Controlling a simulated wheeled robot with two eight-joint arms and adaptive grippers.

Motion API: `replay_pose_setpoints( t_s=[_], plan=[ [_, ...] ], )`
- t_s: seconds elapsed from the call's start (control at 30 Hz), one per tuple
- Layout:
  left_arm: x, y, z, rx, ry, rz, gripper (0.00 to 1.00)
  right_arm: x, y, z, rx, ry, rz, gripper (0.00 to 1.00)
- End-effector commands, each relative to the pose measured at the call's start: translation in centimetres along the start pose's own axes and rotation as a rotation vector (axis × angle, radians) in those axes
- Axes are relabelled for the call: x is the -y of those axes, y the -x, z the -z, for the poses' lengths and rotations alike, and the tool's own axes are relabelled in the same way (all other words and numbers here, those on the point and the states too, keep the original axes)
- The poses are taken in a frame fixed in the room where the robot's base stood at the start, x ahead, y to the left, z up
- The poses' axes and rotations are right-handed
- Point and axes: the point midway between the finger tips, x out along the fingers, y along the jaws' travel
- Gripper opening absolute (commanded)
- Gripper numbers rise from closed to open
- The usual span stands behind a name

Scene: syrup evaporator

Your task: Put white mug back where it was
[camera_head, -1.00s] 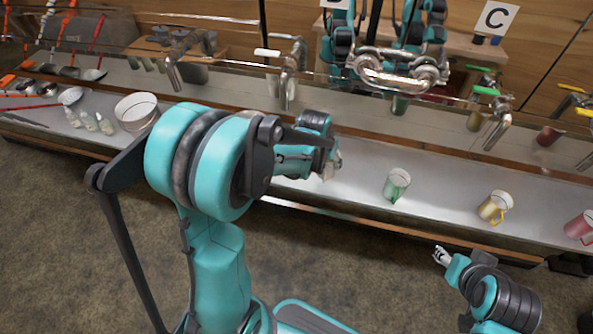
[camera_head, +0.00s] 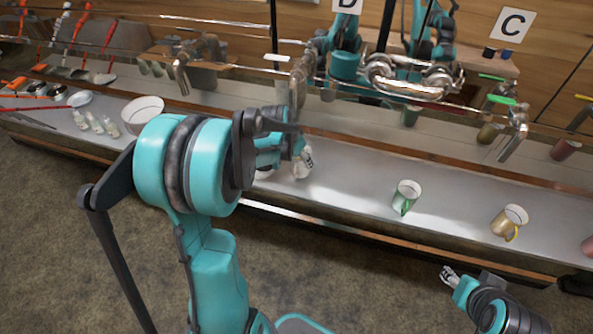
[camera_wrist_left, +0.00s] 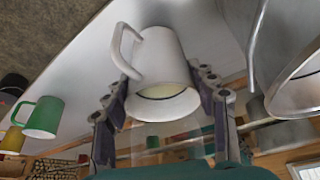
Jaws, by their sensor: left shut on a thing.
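In the left wrist view the white mug (camera_wrist_left: 163,52) sits between the two dark fingers of my left gripper (camera_wrist_left: 163,84), which is shut on it. Its handle points to the left and its open rim faces the camera. In the head view my left gripper (camera_head: 300,163) is over the pale counter, left of the green mug (camera_head: 406,196). There the white mug is mostly hidden by my arm and gripper. My right gripper (camera_head: 449,276) is low at the right, in front of the counter, apart from everything; its finger gap is too small to judge.
A yellow mug (camera_head: 509,222) stands right of the green one, with a reddish mug (camera_head: 588,246) at the edge. Metal taps (camera_head: 512,130) hang above the counter. The counter between my left gripper and the green mug is clear.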

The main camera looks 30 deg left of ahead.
Motion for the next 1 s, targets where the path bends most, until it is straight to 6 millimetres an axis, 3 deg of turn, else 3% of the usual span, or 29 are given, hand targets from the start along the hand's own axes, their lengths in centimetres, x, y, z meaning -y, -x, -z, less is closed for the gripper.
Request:
replay_pose_setpoints(
  t_s=[0.23, 0.5, 0.9, 0.93, 1.0],
  plan=[
    [0.6, -0.7, -1.1, 0.000, 0.000, 0.000, 0.08, 0.0, -0.5, -0.3, 0.000, 0.000, 0.000, 0.47],
    [0.6, -4.0, -2.4, 0.000, 0.000, 0.000, 0.08, 0.0, -1.9, -1.3, 0.000, 0.000, 0.000, 0.47],
    [0.6, -4.3, -2.5, 0.000, 0.000, 0.000, 0.08, 0.0, -2.0, -1.5, 0.000, 0.000, 0.000, 0.47],
    [0.6, -4.2, -2.5, 0.000, -0.001, 0.000, 0.65, 0.0, -2.0, -1.4, 0.000, 0.000, 0.000, 0.47],
    [0.6, -4.2, -2.5, 0.000, -0.001, 0.000, 0.78, 0.0, -1.9, -1.4, 0.000, 0.000, 0.000, 0.47]
  ],
)
